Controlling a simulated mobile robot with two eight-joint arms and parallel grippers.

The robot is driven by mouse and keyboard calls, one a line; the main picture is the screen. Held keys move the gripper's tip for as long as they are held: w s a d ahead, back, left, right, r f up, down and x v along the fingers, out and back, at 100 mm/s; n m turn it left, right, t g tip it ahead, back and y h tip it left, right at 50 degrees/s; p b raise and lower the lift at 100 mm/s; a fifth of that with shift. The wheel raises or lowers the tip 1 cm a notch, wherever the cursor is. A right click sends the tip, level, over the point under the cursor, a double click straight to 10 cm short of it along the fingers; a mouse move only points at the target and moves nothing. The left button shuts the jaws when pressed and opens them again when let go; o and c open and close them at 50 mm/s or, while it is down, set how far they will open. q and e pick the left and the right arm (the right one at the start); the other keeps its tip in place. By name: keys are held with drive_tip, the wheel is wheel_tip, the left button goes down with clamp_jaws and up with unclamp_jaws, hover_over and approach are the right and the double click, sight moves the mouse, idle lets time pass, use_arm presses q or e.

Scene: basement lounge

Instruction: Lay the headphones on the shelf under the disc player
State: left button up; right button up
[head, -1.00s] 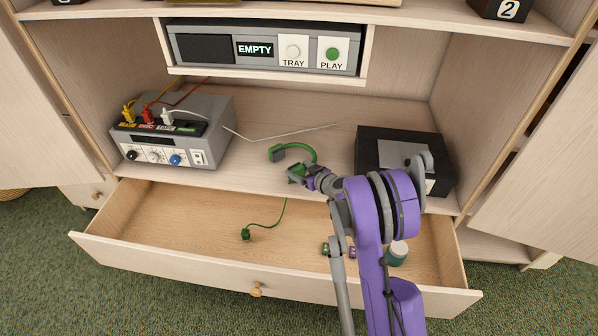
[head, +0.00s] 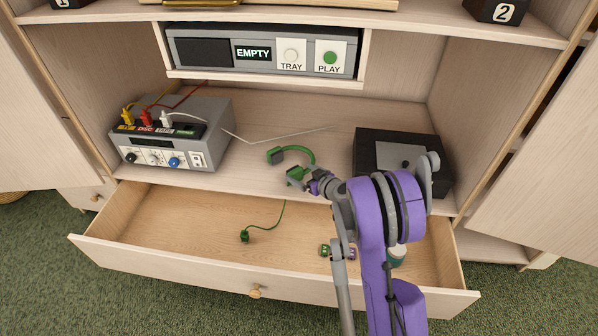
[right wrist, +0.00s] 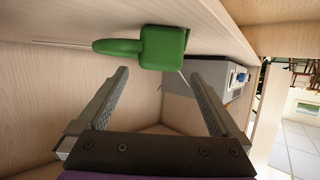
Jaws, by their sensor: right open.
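Green headphones (head: 301,153) lie on the shelf under the disc player (head: 262,52), near the shelf's front edge. One earcup with a grey pad is further back and the other is close to my right gripper. Their green cord hangs over the shelf edge into the open drawer and ends in a plug (head: 244,236). My right gripper (head: 306,180) is at the near earcup. In the right wrist view its jaws are open with nothing between them, and the green earcup (right wrist: 164,47) sits just beyond the fingertips. My left gripper is not in view.
A grey amplifier box (head: 172,133) with coloured plugs stands left on the shelf. A black box (head: 403,160) stands right, partly behind my arm. A thin pale rod (head: 290,133) lies behind the headphones. The pulled-out drawer (head: 180,225) holds a few small items.

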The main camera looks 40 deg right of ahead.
drive_tip(key=p+v, duration=0.2)
drive_tip(key=v, duration=0.7)
drive_tip(key=s+a+r+n+g+y, duration=0.15)
drive_tip(key=a+g+y, duration=0.25)
drive_tip(key=a, duration=1.7)
drive_tip(key=s+a+g+h, duration=0.1)
drive_tip(key=s+a+g, duration=0.1)
drive_tip(key=s+a, duration=0.3)
drive_tip(key=s+a+r+g+h, duration=0.1)
drive_tip(key=s+a+g, duration=0.2)
drive_tip(key=s, duration=0.9)
drive_tip(key=a, duration=0.2)
drive_tip(key=shift+s+a+r, duration=0.35)
drive_tip(key=shift+s+a, duration=0.05)
